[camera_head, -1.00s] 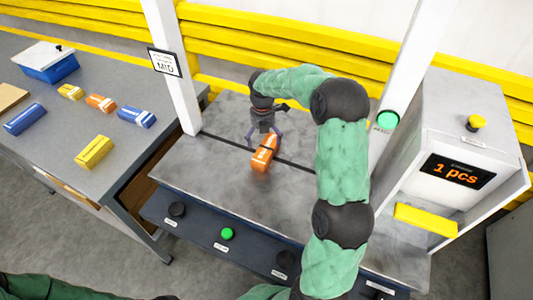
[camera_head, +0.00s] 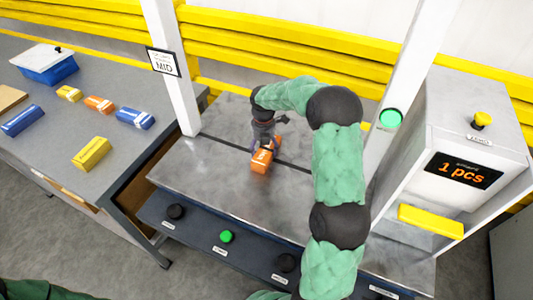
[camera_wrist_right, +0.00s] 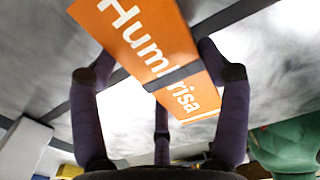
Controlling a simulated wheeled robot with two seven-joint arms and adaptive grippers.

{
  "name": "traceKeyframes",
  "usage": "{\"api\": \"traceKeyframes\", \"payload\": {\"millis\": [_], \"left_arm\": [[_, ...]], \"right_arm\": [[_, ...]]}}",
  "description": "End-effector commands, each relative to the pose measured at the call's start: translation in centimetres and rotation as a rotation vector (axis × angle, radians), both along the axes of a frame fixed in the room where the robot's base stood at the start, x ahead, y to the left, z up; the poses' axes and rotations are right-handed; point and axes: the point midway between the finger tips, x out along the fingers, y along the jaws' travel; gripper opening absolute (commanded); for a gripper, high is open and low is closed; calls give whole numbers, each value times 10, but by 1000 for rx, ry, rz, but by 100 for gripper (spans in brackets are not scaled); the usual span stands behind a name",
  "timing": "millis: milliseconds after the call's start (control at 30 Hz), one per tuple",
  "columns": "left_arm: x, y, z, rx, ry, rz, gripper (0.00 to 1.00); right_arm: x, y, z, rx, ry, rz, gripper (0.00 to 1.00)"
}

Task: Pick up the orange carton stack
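The orange carton stack (camera_head: 262,161) lies on the grey metal worktop of the machine, with a dark band across it. In the right wrist view the orange carton stack (camera_wrist_right: 140,38) shows large white lettering. My right gripper (camera_head: 265,146) is down at its far end. In the wrist view the right gripper's fingers (camera_wrist_right: 157,58) are spread, one on each side of the carton, with the tips close to its edges; firm contact cannot be made out. My left gripper is out of view; only a bit of my left arm shows at the bottom left.
The left table (camera_head: 55,105) holds blue, yellow and orange cartons and a blue bin (camera_head: 48,66). A white post (camera_head: 174,80) stands left of the worktop. At right is a box with a display (camera_head: 463,171) reading "1 pcs". Buttons line the front panel.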

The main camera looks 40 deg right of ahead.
Motion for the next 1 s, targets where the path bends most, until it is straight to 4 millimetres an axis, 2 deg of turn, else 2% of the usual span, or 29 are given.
{"api": "traceKeyframes", "payload": {"millis": [133, 167, 367, 567, 733, 1000], "left_arm": [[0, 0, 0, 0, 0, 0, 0], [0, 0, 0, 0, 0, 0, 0], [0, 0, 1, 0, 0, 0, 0], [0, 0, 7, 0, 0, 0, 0], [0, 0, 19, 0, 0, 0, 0], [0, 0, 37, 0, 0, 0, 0]], "right_arm": [[0, 0, 0, 0, 1, 0, 35], [0, 0, 0, 0, 1, 0, 28], [0, 0, 0, 0, 1, 0, 28], [0, 0, 14, 0, 0, 0, 28], [-1, 3, 39, 0, -1, 1, 28], [-23, 45, 95, -1, -3, 4, 28]]}}
